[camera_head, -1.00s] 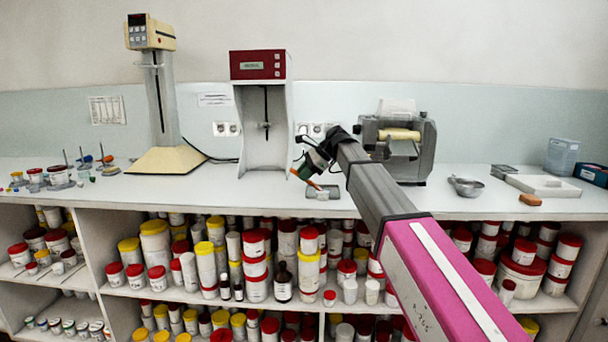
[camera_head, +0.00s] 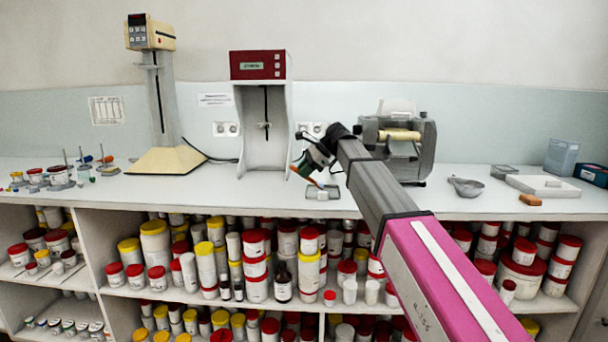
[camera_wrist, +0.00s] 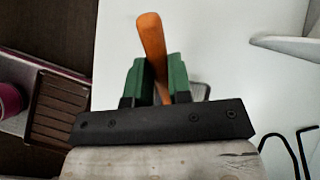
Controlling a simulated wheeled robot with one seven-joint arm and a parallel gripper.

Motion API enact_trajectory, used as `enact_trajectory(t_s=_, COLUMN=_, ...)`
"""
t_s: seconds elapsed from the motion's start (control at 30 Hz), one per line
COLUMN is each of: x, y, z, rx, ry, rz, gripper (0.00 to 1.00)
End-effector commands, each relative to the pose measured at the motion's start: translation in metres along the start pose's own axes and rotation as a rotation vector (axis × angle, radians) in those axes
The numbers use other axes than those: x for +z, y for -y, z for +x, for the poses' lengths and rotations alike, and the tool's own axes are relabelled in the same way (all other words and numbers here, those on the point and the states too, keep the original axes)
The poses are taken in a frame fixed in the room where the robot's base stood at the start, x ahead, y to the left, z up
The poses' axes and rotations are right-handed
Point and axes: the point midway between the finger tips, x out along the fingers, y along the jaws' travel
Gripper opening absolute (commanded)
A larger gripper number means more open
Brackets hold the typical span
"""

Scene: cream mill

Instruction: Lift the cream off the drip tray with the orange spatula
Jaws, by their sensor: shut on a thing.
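My gripper (camera_wrist: 159,82), with green fingers, is shut on the orange spatula (camera_wrist: 151,40) in the wrist view. A metal edge (camera_wrist: 205,89) shows beside the right finger in the wrist view. I cannot make out any cream.
The roller mill (camera_head: 420,150) stands behind my arm. A red-topped machine (camera_head: 258,66) and a cream mixer stand (camera_head: 167,158) are to the left. A metal bowl (camera_head: 466,188), white tray (camera_head: 558,192) and orange block (camera_head: 530,200) lie right. Shelves full of jars are below the counter (camera_head: 220,185).

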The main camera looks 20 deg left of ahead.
Motion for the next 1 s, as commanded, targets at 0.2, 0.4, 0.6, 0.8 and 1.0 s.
enact_trajectory(t_s=0.2, x=0.008, y=0.004, z=-0.01, rx=0.0, ry=0.0, rz=-0.001, gripper=0.0)
enact_trajectory(t_s=0.4, x=0.016, y=0.007, z=-0.019, rx=0.0, ry=0.0, rz=-0.002, gripper=0.0)
enact_trajectory(t_s=0.6, x=0.023, y=0.011, z=-0.028, rx=0.0, ry=0.001, rz=-0.001, gripper=0.0)
enact_trajectory(t_s=0.8, x=0.029, y=0.013, z=-0.034, rx=0.0, ry=0.0, rz=0.0, gripper=0.0)
enact_trajectory(t_s=1.0, x=0.029, y=0.013, z=-0.035, rx=0.0, ry=0.0, rz=0.0, gripper=0.0)
